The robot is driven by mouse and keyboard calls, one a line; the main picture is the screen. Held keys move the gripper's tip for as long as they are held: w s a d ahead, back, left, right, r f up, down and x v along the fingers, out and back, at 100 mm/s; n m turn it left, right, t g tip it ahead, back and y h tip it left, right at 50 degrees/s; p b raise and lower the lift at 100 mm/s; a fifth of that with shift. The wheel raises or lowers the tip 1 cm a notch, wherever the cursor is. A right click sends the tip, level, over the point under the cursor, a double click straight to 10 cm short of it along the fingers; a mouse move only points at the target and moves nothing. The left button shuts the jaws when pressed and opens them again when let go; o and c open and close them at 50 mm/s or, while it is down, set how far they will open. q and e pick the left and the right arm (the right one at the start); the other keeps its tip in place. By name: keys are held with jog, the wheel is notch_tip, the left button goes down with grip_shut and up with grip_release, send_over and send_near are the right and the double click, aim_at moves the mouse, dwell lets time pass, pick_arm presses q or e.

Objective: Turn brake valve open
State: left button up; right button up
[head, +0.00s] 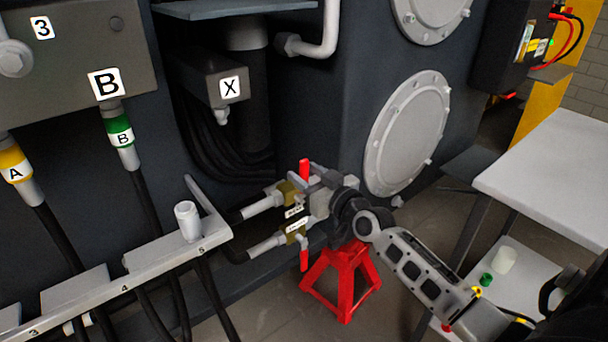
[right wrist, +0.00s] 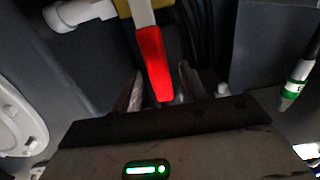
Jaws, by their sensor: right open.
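Two brass valves with red handles sit on pipes beside the dark chassis. The upper valve (head: 287,192) has its red handle (head: 304,168) pointing up; the lower valve (head: 294,234) has its red handle (head: 304,260) pointing down. Each has a small white tag, too small to read surely. My right gripper (head: 318,178) is at the upper handle. In the right wrist view a red handle (right wrist: 154,62) on a pale stem lies between the open fingers of the gripper (right wrist: 158,88). Whether the fingers touch it cannot be told. My left gripper is not in view.
A red jack stand (head: 342,280) stands below the valves. A grey rail (head: 125,275) with hoses runs at the lower left. A white table (head: 555,165) is at right, with a lower shelf (head: 515,290). The chassis wall (head: 360,90) rises close behind the gripper.

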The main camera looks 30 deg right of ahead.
jog(key=shift+w, duration=0.6)
grip_shut()
jog(key=shift+a, duration=0.1)
